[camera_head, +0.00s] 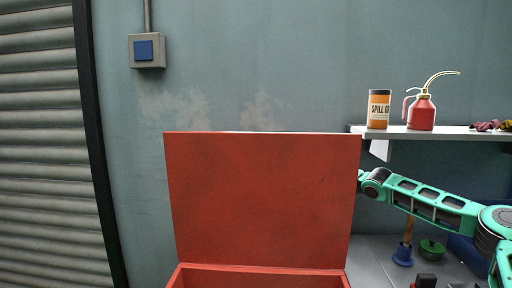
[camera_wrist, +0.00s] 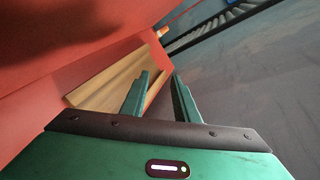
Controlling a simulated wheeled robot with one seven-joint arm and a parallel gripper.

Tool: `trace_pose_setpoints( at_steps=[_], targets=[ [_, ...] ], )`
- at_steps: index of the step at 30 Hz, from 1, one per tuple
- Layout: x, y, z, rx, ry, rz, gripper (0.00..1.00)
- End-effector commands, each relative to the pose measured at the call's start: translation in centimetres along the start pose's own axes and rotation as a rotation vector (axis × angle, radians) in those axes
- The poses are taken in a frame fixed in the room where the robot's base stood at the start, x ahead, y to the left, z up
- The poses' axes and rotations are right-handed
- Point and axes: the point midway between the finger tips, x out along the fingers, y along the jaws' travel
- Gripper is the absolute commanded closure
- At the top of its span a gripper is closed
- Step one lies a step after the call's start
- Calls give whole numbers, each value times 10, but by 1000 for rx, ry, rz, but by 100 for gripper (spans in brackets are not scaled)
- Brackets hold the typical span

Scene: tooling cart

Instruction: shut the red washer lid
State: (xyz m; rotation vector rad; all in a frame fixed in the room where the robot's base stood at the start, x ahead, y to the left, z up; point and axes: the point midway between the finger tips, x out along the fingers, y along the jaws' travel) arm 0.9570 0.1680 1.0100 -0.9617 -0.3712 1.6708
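The red washer lid (camera_head: 262,200) stands open and nearly upright above the red washer body (camera_head: 262,279), whose front and inside are mostly below the picture. My arm reaches in from the right, and its end passes behind the lid's right edge, so the gripper is hidden in the head view. In the wrist view my gripper (camera_wrist: 160,80) has its two green fingers apart with nothing held between them. A large red surface, apparently the lid's back, fills the upper left (camera_wrist: 60,45) there. I cannot tell whether a finger touches it.
A wall shelf (camera_head: 460,132) at right holds an orange can (camera_head: 379,109) and a red oil can (camera_head: 421,112). Below are a plunger (camera_head: 404,252) and a green item (camera_head: 432,248) on a grey surface. A tan strip (camera_wrist: 112,86) lies beyond the fingers.

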Motion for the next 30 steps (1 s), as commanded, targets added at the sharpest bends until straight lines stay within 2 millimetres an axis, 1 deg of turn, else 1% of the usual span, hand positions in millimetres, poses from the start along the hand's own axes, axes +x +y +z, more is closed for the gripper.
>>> trace_pose_setpoints(
  at_steps=[1,2,3,5,6,8,9,12,16,19,22,26,30],
  targets=[
    [-1,-20,19,-9,-72,-46,72],
    [-4,-32,33,-23,-115,-67,72],
    [-11,-46,52,-47,-170,-97,72],
    [-24,-66,79,-84,-253,-141,72],
    [-35,-78,95,-108,-306,-170,72],
    [-53,-92,116,-140,-379,-213,72],
    [-66,-100,128,-161,-422,-241,72],
    [-93,-111,149,-202,-505,-294,72],
    [-114,-118,162,-232,-562,-332,72],
    [-117,-120,167,-240,-577,-341,72],
    [-111,-122,174,-242,-577,-342,72],
    [-95,-127,186,-243,-577,-341,72],
    [-74,-133,200,-242,-576,-340,72]
  ],
)
